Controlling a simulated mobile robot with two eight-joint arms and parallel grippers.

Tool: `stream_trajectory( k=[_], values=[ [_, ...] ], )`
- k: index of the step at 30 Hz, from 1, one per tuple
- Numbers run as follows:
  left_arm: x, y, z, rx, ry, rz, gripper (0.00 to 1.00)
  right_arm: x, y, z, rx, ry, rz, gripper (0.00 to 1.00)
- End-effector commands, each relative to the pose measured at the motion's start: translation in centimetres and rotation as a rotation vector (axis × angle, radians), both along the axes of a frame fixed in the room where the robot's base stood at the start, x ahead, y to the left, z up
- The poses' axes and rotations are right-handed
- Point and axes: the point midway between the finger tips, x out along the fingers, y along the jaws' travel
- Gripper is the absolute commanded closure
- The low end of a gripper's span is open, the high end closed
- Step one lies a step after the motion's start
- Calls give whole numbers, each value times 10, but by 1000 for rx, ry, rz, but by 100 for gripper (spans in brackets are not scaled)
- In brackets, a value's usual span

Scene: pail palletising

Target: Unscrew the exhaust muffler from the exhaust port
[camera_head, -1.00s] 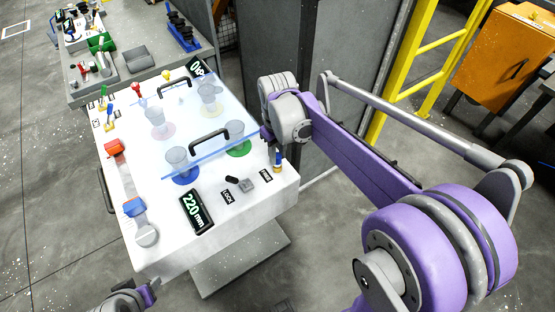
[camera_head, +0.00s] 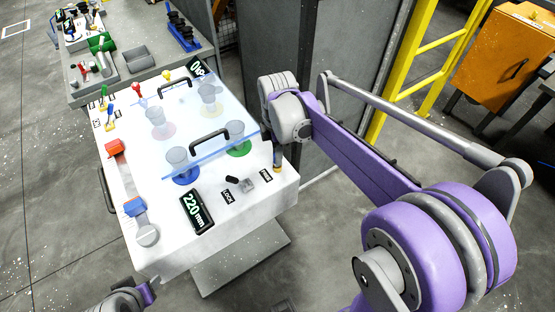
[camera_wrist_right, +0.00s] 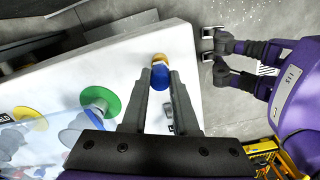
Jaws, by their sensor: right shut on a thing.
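The exhaust muffler, a small piece with a brass-coloured end (camera_wrist_right: 159,59) and a blue band, stands at the right edge of the white table top (camera_head: 160,262). In the head view its lower part (camera_head: 277,168) shows under my right gripper (camera_head: 276,148). In the right wrist view my right gripper (camera_wrist_right: 166,82) is shut on the muffler, one finger on each side. The exhaust port under it is hidden. My left gripper (camera_wrist_right: 208,45) is empty, fingertips apart, beyond the table edge; the head view shows only part of that arm at the lower left.
A clear raised plate (camera_head: 215,157) with black handles covers several coloured discs and cups. A grey block (camera_head: 246,185), a black knob (camera_head: 232,180) and a "220 mm" display (camera_head: 196,212) lie near the muffler. A grey cabinet (camera_head: 345,75) stands behind my right arm.

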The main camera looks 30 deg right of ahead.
Motion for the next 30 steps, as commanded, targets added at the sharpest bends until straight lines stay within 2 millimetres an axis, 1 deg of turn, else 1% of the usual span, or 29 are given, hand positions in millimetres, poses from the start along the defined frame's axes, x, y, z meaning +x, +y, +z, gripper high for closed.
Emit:
stream_trajectory(
  k=[21, 30],
  values=[
    [6, 0, 18, 0, -11, 0, 48, 0, 0, 23, 0, -1, -3, 100],
    [6, 0, 18, 0, -11, 0, 48, 0, 0, 24, 0, 0, -3, 100]
  ],
)
